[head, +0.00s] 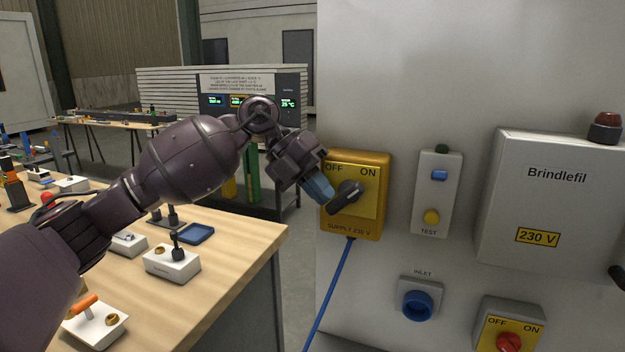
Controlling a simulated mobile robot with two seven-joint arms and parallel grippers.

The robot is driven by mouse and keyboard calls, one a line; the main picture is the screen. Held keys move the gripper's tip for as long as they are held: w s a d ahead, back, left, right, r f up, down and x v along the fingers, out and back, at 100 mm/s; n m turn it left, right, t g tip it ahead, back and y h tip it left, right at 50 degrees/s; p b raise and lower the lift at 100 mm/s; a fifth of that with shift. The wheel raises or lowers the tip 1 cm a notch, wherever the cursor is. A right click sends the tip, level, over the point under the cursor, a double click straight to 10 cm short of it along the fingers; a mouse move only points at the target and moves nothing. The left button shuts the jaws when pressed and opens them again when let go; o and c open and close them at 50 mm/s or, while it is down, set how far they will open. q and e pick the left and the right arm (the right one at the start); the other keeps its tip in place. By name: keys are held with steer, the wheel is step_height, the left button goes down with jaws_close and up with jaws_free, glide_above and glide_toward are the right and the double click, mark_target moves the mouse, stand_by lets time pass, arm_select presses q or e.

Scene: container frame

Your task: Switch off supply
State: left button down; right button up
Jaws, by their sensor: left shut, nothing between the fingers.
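The supply switch is a yellow box (368,221) marked OFF at left, ON at right and "SUPPLY 230 V" below. It is on the grey panel wall. Its black rotary knob (349,194) lies slanted from lower left to upper right, the upper end toward ON. My left gripper (325,194) has blue fingertips, is shut and empty, and is at the knob's left side. I cannot tell whether the fingertips touch the knob. They cover part of the box's left edge. My right gripper is not in view.
Right of the switch are a TEST box (435,195), a grey "Brindlefil" cabinet (553,210), a blue inlet (417,304) and a red OFF/ON switch (508,341). A blue cable (331,293) hangs below the supply switch. A wooden bench (225,265) with small devices stands left.

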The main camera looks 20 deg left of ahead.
mark_target(327, 211)
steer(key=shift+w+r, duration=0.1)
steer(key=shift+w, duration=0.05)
arm_select(q)
steer(key=shift+f, duration=0.1)
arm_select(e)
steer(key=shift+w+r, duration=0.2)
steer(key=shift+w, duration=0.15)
arm_select(q)
steer(key=shift+f+h, duration=0.1)
steer(key=shift+h, duration=0.3)
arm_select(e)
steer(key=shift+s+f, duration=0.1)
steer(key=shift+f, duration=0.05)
